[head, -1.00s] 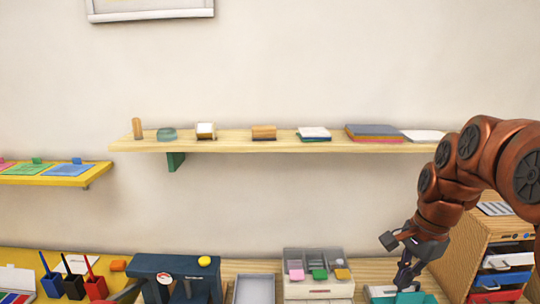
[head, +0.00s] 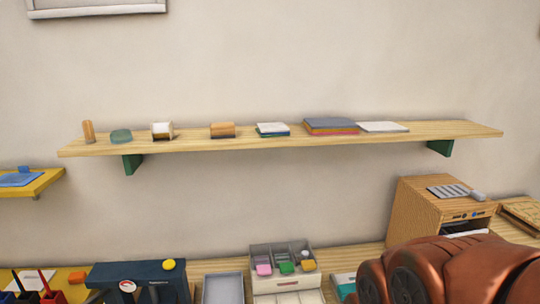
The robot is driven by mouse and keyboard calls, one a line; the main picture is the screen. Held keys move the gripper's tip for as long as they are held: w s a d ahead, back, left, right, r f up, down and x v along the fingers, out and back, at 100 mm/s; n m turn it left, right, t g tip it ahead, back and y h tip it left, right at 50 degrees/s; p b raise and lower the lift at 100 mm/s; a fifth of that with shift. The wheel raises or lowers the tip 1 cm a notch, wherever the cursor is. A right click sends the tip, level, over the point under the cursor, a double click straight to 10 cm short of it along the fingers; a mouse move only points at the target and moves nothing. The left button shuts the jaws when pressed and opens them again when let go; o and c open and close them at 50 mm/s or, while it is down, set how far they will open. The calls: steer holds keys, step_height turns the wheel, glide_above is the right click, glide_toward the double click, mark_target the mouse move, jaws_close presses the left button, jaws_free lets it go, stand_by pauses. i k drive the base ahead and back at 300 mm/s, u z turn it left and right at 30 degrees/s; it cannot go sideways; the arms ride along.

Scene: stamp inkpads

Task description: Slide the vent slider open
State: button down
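A wooden cabinet (head: 430,207) stands on the bench at the right in the head view. On its top is a grey slatted vent (head: 449,191), with a small grey block (head: 477,195) at its right end that looks like the slider. I cannot tell how far the slats are open.
A long wooden shelf (head: 290,143) with stationery runs above the bench. A grey tray (head: 222,289), a stamp organizer (head: 284,258) and a dark blue machine (head: 140,277) stand left of my arm. A wooden board (head: 522,212) lies right of the cabinet.

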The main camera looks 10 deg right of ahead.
mark_target(457, 190)
steer(key=z, duration=1.35)
